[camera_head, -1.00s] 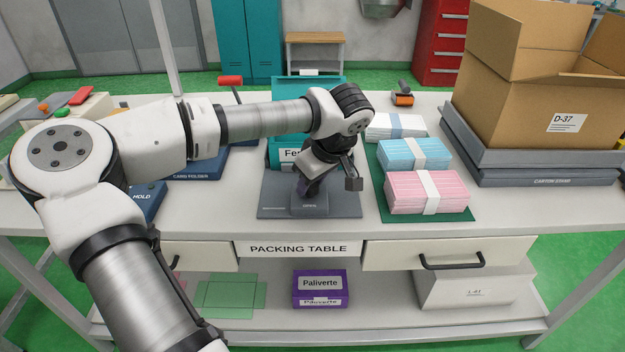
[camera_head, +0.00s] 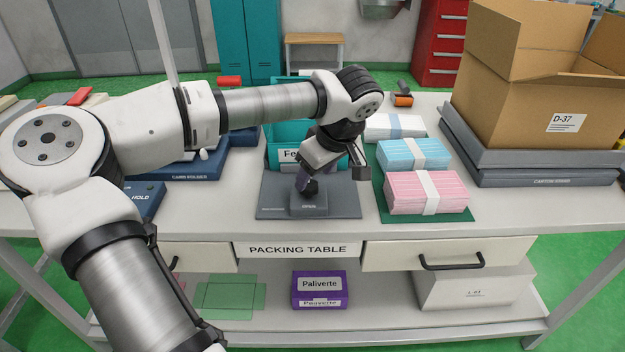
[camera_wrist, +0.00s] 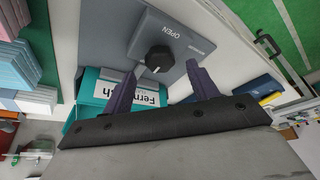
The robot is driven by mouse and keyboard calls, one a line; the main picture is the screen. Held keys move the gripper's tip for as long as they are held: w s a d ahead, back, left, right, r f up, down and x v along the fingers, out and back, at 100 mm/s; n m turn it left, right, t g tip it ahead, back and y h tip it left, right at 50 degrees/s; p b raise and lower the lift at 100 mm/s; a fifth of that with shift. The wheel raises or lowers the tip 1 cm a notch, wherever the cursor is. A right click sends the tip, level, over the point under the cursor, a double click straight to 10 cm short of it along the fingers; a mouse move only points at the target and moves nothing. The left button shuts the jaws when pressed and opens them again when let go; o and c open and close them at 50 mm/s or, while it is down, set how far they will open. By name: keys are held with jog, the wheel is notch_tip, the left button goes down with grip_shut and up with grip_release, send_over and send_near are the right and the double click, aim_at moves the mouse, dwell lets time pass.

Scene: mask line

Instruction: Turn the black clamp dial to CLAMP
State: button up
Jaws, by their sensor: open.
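The black clamp dial (camera_wrist: 160,58) sits on a raised grey block on a grey base plate (camera_wrist: 200,45). The word OPEN is printed beside it in the wrist view. A small white mark shows on the dial's side away from that word. In the head view the dial (camera_head: 312,187) is small, on its block (camera_head: 309,204). My gripper (camera_wrist: 161,69) is open, its two purple fingers apart, with the dial seen between and just beyond the tips. It is empty; contact with the dial cannot be told. In the head view my gripper (camera_head: 304,180) is beside the dial.
A teal box (camera_head: 284,155) stands just behind the plate. Banded pink masks (camera_head: 405,192) and blue masks (camera_head: 400,154) lie on a green mat to the right. A cardboard box (camera_head: 530,100) stands far right. The table's front strip is clear.

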jog(key=v, duration=1)
jog(key=shift+r, duration=0.2)
jog(key=shift+s+d, duration=0.1)
jog(key=shift+d, duration=0.05)
